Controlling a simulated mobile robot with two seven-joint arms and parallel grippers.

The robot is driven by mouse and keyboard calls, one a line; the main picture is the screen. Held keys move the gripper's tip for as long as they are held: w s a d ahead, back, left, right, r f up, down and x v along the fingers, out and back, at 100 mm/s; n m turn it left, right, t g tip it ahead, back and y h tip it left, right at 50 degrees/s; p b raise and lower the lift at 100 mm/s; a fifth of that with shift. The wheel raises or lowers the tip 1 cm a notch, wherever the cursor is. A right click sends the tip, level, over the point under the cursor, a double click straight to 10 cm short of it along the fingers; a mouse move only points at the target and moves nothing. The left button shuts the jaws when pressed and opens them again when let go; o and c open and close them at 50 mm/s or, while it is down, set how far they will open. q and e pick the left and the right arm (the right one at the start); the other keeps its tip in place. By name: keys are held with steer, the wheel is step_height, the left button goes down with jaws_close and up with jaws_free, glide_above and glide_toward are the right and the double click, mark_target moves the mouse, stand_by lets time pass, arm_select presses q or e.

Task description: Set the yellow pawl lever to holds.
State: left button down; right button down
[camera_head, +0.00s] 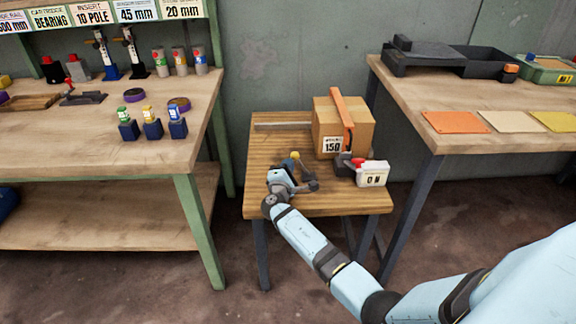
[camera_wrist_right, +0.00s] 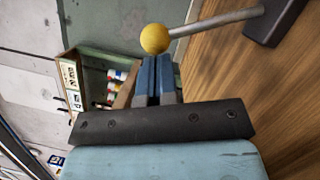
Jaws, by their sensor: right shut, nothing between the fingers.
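The pawl lever shows as a yellow ball knob (camera_wrist_right: 155,38) on a grey rod (camera_wrist_right: 215,21) in the right wrist view. The rod runs right to a dark block (camera_wrist_right: 276,20) on the wooden surface. In the head view the yellow knob (camera_head: 295,155) is small, above the small wooden table. My right gripper (camera_head: 290,166) is at the knob. In the wrist view its blue fingers (camera_wrist_right: 157,76) are shut and empty, their tips close against the knob; I cannot tell if they touch. Markings for the lever's positions are not readable. My left gripper is not in view.
Workbenches flank the table (camera_head: 180,150) (camera_head: 430,110). The small table's left side is mostly clear.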

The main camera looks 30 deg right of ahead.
mark_target(297, 156)
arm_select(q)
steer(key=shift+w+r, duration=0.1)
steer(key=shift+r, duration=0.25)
